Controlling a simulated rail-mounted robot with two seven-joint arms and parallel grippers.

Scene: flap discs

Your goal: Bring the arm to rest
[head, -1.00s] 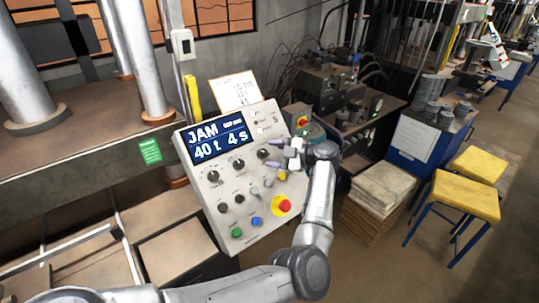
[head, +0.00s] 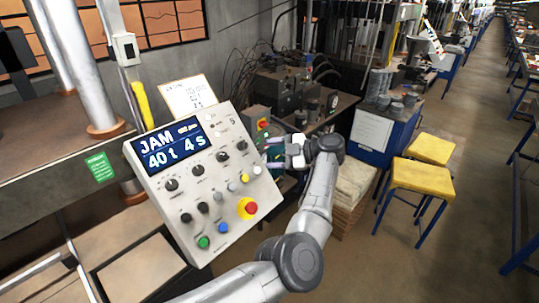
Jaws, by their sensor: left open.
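My left arm comes in from the bottom and reaches up beside the right edge of a grey control panel (head: 160,190). My left gripper (head: 272,152) is open and empty, its fingers pointing left toward the panel's right edge. I cannot tell how far it is from the panel. The panel has a screen (head: 170,146) reading "JAM 40 t 4 s", several knobs and buttons, and a red stop button on yellow (head: 249,208). My right gripper is out of view.
A paper sheet (head: 188,97) stands above the panel. Yellow stools (head: 422,178) with blue legs stand at right, near a blue cabinet (head: 372,135). A stack of sheets (head: 354,184) stands behind my arm. Open floor lies at lower right.

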